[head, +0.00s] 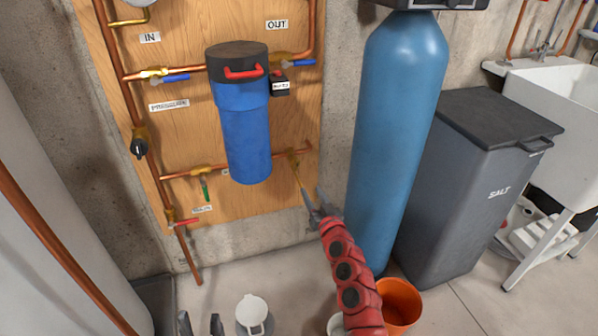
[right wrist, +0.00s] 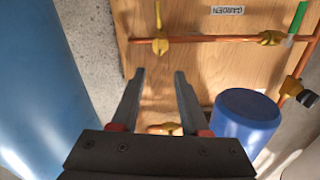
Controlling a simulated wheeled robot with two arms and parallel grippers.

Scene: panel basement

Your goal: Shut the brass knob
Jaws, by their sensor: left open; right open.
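A brass fitting (head: 291,155) sits at the right end of the lower copper pipe on the wooden board, with a slim brass part hanging down from it. I cannot tell for sure that this is the brass knob. It also shows in the right wrist view, upside down (right wrist: 160,45). My right gripper (head: 316,197) is open and empty, just below it in the head view. In the right wrist view the open fingertips (right wrist: 159,73) point toward the fitting, apart from it. My left gripper (head: 200,322) is open at the bottom edge, far from the board.
A blue filter housing (head: 246,140) hangs left of the fitting. A green-handled valve (head: 205,188) is on the same pipe. A tall blue tank (head: 397,120) and grey salt bin (head: 480,190) stand to the right. An orange bucket (head: 402,303) and white jug (head: 252,312) are below.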

